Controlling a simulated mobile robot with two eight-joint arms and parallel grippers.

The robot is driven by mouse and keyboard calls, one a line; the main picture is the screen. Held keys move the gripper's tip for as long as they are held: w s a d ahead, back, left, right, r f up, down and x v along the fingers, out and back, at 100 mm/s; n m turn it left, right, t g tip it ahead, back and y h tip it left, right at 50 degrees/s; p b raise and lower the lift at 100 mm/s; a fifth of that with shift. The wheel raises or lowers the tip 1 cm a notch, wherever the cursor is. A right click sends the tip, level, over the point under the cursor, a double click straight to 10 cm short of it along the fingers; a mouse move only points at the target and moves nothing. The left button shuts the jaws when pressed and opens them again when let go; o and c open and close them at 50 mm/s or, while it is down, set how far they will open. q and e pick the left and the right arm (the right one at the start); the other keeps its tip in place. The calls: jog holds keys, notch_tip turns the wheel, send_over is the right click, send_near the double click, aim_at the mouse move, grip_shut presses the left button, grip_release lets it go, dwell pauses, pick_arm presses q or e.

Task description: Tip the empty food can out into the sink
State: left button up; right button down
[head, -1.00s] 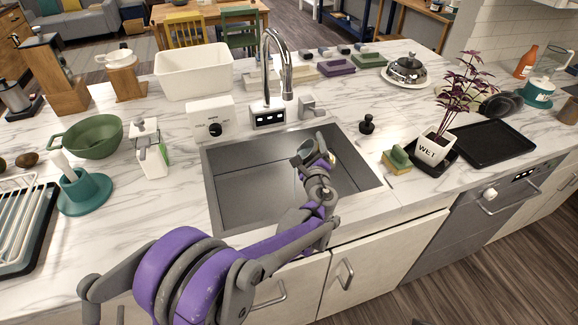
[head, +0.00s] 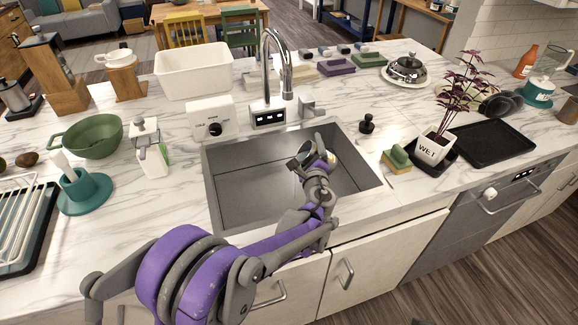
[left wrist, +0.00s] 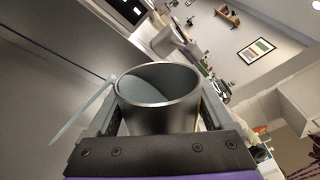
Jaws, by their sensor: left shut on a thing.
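My left gripper (head: 316,158) is over the right half of the metal sink (head: 245,187), shut on the food can (head: 304,151). In the left wrist view the dark grey can (left wrist: 150,112) sits between the two fingers (left wrist: 160,115), its round open mouth facing up in that picture. The inside that shows looks bare, but its bottom is hidden. A thin pale strip sticks out beside the can at the left; I cannot tell whether it is the can's lid. In the head view the can is small and partly covered by the gripper. My right gripper is not in view.
The faucet (head: 287,85) rises behind the sink. A white basin (head: 193,78) stands behind left, and a white dispenser (head: 150,150) stands left of the sink. A sponge (head: 397,160) and a potted plant (head: 432,148) stand to the right. The sink's left half is clear.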

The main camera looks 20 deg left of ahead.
aim_at(301, 149)
pick_arm(q)
jog(key=shift+f, duration=0.15)
jog(key=shift+a+r+n+h+p, duration=0.25)
jog(key=shift+n+p, duration=0.2)
jog(key=shift+n, duration=0.45)
jog(key=shift+r+n+h+p, duration=0.15)
jog(key=shift+r+n+p, duration=0.25)
jog(key=shift+n, duration=0.5)
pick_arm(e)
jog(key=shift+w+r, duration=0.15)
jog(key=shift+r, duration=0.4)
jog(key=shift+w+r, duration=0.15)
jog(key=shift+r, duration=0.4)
pick_arm(q)
jog(key=shift+s+a+r+n+p, duration=0.15)
jog(key=shift+a+n+p, duration=0.1)
jog(key=shift+a+n, duration=0.15)
jog(key=shift+s+a+r+n+p, duration=0.15)
jog(key=shift+a+n+p, duration=0.1)
jog(key=shift+a+n, duration=0.15)
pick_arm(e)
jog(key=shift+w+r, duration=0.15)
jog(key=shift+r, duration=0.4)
pick_arm(q)
jog(key=shift+a+r+n+p, duration=0.1)
jog(key=shift+a+n+p, duration=0.05)
jog(key=shift+n+p, duration=0.55)
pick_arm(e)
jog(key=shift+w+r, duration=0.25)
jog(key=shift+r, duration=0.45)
